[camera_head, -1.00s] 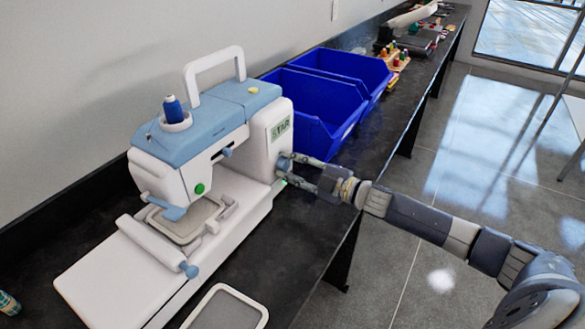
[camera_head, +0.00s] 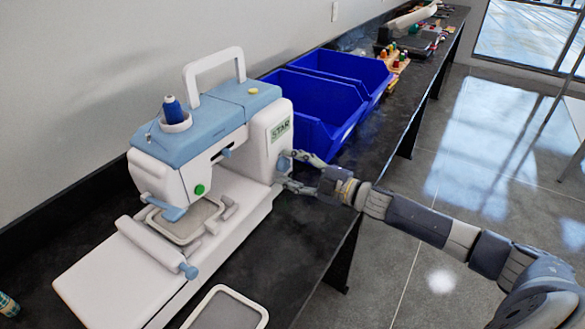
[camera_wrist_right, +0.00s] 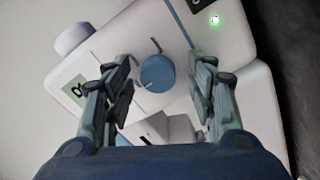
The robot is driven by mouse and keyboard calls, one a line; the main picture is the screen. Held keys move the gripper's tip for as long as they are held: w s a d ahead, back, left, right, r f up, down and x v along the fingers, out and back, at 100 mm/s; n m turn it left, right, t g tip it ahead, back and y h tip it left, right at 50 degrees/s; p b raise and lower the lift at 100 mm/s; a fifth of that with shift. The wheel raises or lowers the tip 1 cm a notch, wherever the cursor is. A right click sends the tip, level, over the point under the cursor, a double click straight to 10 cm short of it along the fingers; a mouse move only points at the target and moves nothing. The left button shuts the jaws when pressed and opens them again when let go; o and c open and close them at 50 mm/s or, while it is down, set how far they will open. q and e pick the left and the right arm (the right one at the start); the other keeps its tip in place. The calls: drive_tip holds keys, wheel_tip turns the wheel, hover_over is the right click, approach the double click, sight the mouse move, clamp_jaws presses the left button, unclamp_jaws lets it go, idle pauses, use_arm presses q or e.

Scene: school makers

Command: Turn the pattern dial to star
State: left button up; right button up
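The white and blue sewing machine (camera_head: 180,150) stands on the black counter. Its blue-grey pattern dial (camera_head: 284,166) is on the right end face, below a small green display (camera_head: 280,130) that reads STAR. My right gripper (camera_head: 290,171) is at the dial, with its fingers spread above and below it. In the right wrist view the dial (camera_wrist_right: 157,74) shows between the open fingers of my right gripper (camera_wrist_right: 168,88), with gaps on both sides. A finger partly covers the display (camera_wrist_right: 74,92) there. My left gripper is not in view.
Two blue bins (camera_head: 318,112) stand behind the machine, close to my right gripper. A grey hoop frame (camera_head: 226,310) lies on the counter in front. Spools and tools lie farther back along the counter. The wall is at the left.

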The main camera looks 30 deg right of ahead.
drive_tip(key=v, duration=1.2)
idle(0.5)
idle(0.6)
